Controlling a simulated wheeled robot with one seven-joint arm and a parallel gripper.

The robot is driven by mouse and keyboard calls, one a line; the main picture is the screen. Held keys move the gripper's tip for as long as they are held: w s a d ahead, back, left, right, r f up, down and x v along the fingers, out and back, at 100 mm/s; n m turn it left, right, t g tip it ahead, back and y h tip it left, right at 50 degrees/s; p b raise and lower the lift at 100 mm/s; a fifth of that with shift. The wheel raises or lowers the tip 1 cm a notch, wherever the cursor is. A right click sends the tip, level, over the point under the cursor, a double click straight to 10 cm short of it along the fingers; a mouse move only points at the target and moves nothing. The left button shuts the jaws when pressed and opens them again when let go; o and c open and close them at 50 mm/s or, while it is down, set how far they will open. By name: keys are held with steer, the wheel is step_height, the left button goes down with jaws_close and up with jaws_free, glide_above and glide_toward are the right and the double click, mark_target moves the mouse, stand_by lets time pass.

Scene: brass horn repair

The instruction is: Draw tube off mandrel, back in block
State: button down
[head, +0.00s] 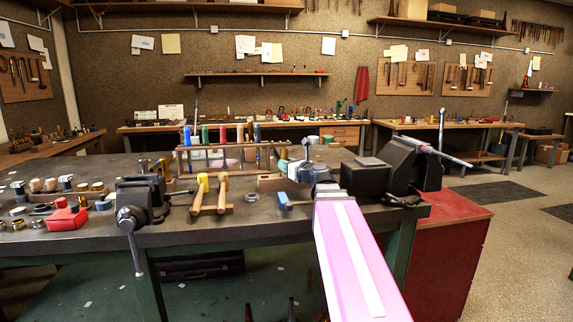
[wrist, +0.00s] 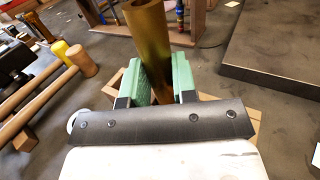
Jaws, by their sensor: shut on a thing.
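In the wrist view, my gripper (wrist: 158,88) is shut on a brass tube (wrist: 149,28), its green pads on either side. The tube stands up between the pads, leaning slightly in the picture. A light wooden block (wrist: 113,84) shows partly below the pads; whether the tube's lower end sits in it is hidden. In the head view, my gripper (head: 298,170) is over the bench beside a wooden block (head: 268,184); the tube is hard to make out there. A grey rod, apparently the mandrel (head: 450,159), points right from the large vise (head: 400,165), with no brass tube visible on it.
A tool rack (head: 225,158) stands behind my gripper. Mallets (head: 222,192) lie to the left, past them a smaller vise (head: 138,195). A red cabinet (head: 455,225) stands at the right. Small brass parts and a red item (head: 66,215) crowd the bench's left end.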

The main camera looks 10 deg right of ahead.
steer(key=shift+f, duration=0.4)
steer(key=c, duration=0.8)
jaws_free()
steer(key=shift+r, duration=5.4)
steer(key=shift+w, duration=0.1)
